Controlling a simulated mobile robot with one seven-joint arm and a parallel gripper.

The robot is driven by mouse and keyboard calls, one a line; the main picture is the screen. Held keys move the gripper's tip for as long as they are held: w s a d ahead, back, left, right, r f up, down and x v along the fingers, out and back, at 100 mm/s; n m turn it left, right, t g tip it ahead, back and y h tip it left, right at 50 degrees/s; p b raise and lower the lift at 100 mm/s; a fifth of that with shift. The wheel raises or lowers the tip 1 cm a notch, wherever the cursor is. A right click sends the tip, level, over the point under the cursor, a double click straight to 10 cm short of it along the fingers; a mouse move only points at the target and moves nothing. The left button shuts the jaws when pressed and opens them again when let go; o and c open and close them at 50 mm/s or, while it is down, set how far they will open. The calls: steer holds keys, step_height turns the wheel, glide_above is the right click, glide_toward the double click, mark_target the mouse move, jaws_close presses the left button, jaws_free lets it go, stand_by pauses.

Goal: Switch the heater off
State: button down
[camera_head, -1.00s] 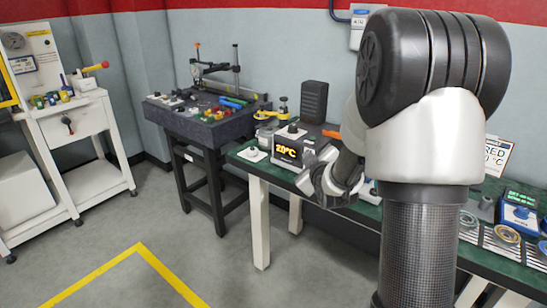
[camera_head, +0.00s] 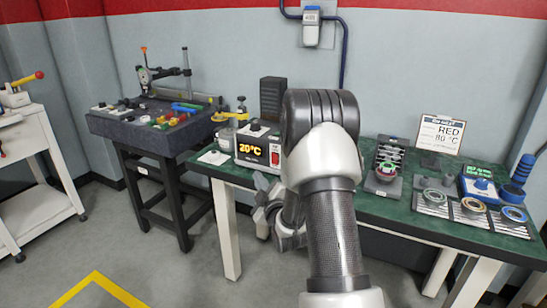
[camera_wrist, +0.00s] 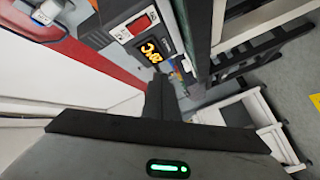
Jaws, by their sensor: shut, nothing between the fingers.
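The heater (camera_head: 245,159) is a dark and light box at the left end of the green-topped bench. Its display reads 20°C in orange. A red switch (camera_head: 275,153) is on its front, right of the display. The heater's display side also shows sideways in the wrist view (camera_wrist: 155,48), with the red switch (camera_wrist: 139,24) above the display. My gripper (camera_wrist: 159,84) is shut and empty in the wrist view, apart from the heater. In the head view my arm covers the middle of the bench, and the fingertips cannot be made out.
A dark speaker-like box (camera_head: 273,97) stands behind the heater. A notice board (camera_head: 440,134), ring trays (camera_head: 472,209) and a blue device (camera_head: 479,186) are on the bench's right. A dark table (camera_head: 130,122) with tools stands left. The floor at front left is clear.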

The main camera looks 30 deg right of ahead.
mark_target(273, 162)
steer(key=shift+w+d+r+p, duration=0.1)
steer(key=shift+w+d+r, duration=0.05)
steer(key=shift+w+d, duration=0.9)
steer(key=shift+w+d+r+p, duration=0.1)
steer(key=shift+w+d+r, duration=0.1)
steer(key=shift+w+d, duration=0.75)
steer(key=shift+w+d+r+p, duration=0.15)
steer(key=shift+w+d, duration=0.5)
steer(key=shift+d, duration=0.75)
steer(key=shift+w+d+f+b, duration=0.1)
steer(key=shift+d+b, duration=0.05)
steer(key=shift+b, duration=0.3)
steer(key=shift+w+d, duration=0.15)
steer(key=shift+w+d+r+b, duration=0.2)
steer(key=shift+d+b, duration=0.05)
steer(key=shift+b, duration=0.1)
steer(key=shift+a, duration=0.1)
steer(key=shift+s+a+f+b, duration=0.1)
steer(key=shift+s+a+b, duration=0.4)
